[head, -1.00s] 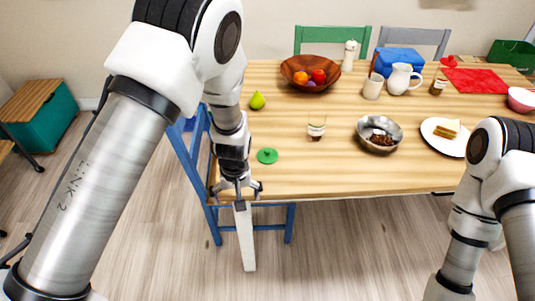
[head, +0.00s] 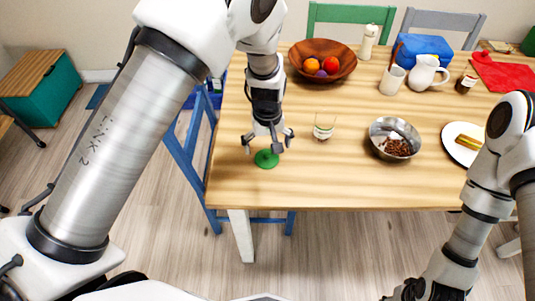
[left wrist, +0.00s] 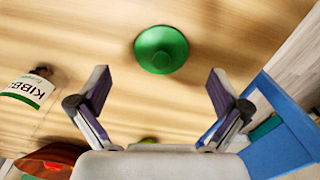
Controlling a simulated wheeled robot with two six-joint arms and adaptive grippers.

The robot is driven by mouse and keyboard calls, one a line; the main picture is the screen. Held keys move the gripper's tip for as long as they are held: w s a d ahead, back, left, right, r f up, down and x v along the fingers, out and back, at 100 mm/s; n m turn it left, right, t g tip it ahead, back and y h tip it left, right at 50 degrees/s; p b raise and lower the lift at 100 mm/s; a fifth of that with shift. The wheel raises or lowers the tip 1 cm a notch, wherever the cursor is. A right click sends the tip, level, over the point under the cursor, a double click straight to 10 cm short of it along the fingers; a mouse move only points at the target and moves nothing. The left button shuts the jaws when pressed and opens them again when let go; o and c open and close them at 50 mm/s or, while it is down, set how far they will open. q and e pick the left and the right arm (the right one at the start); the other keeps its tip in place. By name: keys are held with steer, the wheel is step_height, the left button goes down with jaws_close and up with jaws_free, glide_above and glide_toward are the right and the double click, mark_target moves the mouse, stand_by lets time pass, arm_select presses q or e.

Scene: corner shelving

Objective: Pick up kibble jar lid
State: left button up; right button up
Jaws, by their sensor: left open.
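The kibble jar lid (head: 266,159) is a round green disc with a small knob, lying on the wooden table near its front left part. In the left wrist view the lid (left wrist: 161,50) lies beyond the fingertips, centred between them. My left gripper (head: 268,142) is open and empty, just above and behind the lid in the head view. In the left wrist view its two fingers (left wrist: 158,85) are spread wide. The glass kibble jar (head: 323,131) stands open to the right of the lid; its label shows in the left wrist view (left wrist: 28,90). My right gripper (head: 420,290) is low at the bottom edge, partly cut off.
A metal bowl (head: 377,147) of kibble stands right of the jar. A wooden fruit bowl (head: 345,62) stands behind. A mug (head: 392,80), a white pitcher (head: 424,74) and a plate (head: 458,153) stand further right. A blue chair (head: 186,150) is at the left edge. The table front is clear.

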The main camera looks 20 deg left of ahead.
mark_target(267, 155)
arm_select(q)
steer(key=f, duration=0.4)
steer(key=shift+w+a, duration=0.15)
steer(key=shift+w, duration=0.05)
steer(key=shift+s, duration=0.1)
steer(key=shift+r, duration=0.1)
steer(key=c, duration=1.3)
steer(key=shift+s, duration=0.2)
steer(key=c, duration=0.4)
